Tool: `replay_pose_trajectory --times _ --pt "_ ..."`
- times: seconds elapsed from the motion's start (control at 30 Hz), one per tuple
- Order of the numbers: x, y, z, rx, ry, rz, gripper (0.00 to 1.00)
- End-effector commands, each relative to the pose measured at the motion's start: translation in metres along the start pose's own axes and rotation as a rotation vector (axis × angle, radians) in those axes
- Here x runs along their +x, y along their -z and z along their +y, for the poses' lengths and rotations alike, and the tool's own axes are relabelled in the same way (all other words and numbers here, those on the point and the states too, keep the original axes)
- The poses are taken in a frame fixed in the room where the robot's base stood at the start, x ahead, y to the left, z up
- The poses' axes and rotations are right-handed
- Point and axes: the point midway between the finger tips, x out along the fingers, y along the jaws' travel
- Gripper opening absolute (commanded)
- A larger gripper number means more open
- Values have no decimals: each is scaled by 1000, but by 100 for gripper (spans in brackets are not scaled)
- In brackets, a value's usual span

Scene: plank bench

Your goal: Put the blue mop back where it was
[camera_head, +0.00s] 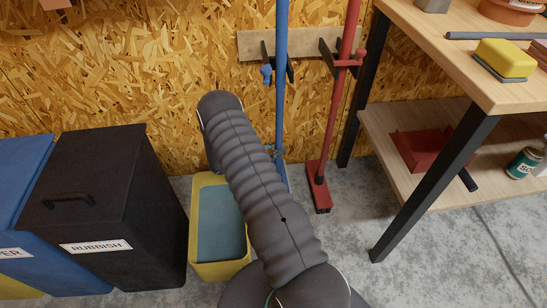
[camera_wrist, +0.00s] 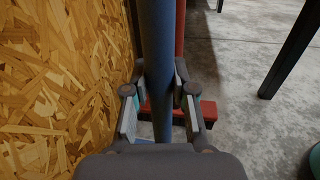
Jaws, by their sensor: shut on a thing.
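The blue mop (camera_head: 281,90) stands upright in front of the wall, its handle passing the left black hook of a wooden rack board (camera_head: 252,46). I cannot tell whether the handle sits inside that hook. Its lower end is partly hidden behind my arm. My gripper (camera_wrist: 159,92) is shut on the blue handle, with a finger on each side; in the head view it is mostly hidden by my arm. The handle also runs down the middle of the wrist view (camera_wrist: 157,40).
A red mop (camera_head: 338,100) hangs at the right hook, close beside the blue one. A yellow bucket (camera_head: 194,240) stands left of my arm, beside the black rubbish bin (camera_head: 110,200). A workbench (camera_head: 470,70) with a lower shelf is at the right. Grey floor is open below.

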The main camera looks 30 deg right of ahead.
Motion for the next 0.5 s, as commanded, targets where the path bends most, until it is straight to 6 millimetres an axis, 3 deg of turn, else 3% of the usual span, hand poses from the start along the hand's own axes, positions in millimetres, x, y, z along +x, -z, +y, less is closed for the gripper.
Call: replay_pose_trajectory --times 0.03,0.27,0.5 --pt "-1 12 -2 -6 0 -1 0" --pt "-9 21 0 -5 -13 -1 0" --pt "-6 54 -2 -7 -9 -1 0"
